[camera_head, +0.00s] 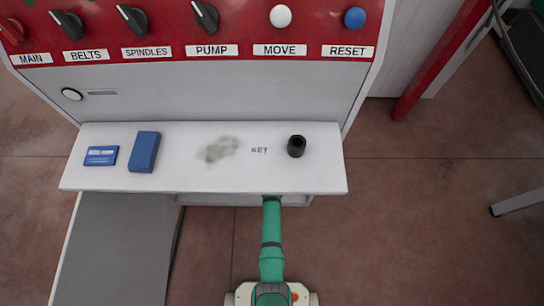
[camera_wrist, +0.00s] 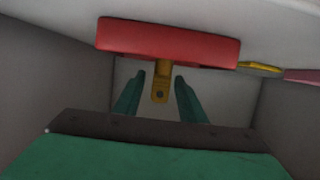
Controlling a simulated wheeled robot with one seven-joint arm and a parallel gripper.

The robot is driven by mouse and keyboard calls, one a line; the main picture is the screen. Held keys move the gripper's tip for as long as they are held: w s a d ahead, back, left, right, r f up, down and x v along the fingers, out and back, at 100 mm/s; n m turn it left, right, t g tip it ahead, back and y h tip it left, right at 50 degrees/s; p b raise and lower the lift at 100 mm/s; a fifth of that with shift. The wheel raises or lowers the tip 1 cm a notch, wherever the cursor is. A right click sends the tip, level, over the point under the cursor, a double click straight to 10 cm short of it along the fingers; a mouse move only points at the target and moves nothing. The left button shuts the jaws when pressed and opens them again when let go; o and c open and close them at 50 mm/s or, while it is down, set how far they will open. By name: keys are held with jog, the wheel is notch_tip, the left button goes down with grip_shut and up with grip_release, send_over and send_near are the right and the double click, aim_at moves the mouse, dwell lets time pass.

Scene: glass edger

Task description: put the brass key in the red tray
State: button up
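In the wrist view, my gripper (camera_wrist: 159,84) is inside a grey-walled recess, its two green fingers apart. A brass-coloured piece with a small dark hole (camera_wrist: 160,68) lies between the fingers, with a gap on each side. It may be the brass key; its far end is hidden behind a red block-like thing (camera_wrist: 168,40). I cannot tell whether that red thing is the red tray. In the head view, my arm reaches under the front edge of the white shelf, which hides my gripper. No key or red tray shows there.
A second yellow piece (camera_wrist: 260,67) and a pink piece (camera_wrist: 303,75) lie at right in the recess. The white shelf (camera_head: 190,181) bears a blue box (camera_head: 145,151), a blue card (camera_head: 101,156), a black cup (camera_head: 297,146) and a "KEY" label (camera_head: 259,150). Recess walls are close.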

jog(key=v, duration=0.9)
jog(key=shift+s, duration=0.4)
jog(key=v, duration=2.2)
jog(key=s+r, duration=1.5)
jog(key=r, duration=0.4)
jog(key=shift+s+r+t, duration=0.15)
jog(key=shift+s+t, duration=0.1)
jog(key=shift+t, duration=0.15)
jog(key=shift+d, duration=0.1)
jog(key=shift+c, duration=0.7)
